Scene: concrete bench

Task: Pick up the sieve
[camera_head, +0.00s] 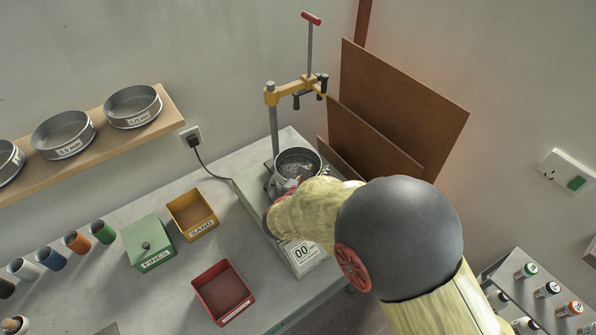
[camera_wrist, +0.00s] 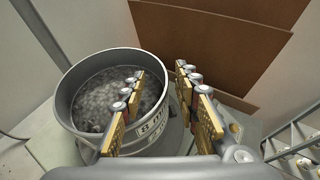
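The sieve (camera_head: 299,160) is a round grey metal pan with grey gravel-like material in it. It stands at the back of the bench by a clamp stand. In the wrist view the sieve (camera_wrist: 63,105) fills the left half, with a label partly reading "8 mm" on its outer wall. My gripper (camera_wrist: 160,75) is open over the sieve's right side. Its left finger overlaps the sieve's interior in the picture and its right finger is outside the wall, with a gap between. Whether the left finger is below the rim, I cannot tell.
A stand with a yellow clamp (camera_head: 290,90) rises behind the sieve. Brown boards (camera_head: 400,105) lean close on the right. A yellow bin (camera_head: 193,214), green box (camera_head: 148,243) and red bin (camera_head: 223,292) stand left. More sieves sit on a wall shelf (camera_head: 100,146).

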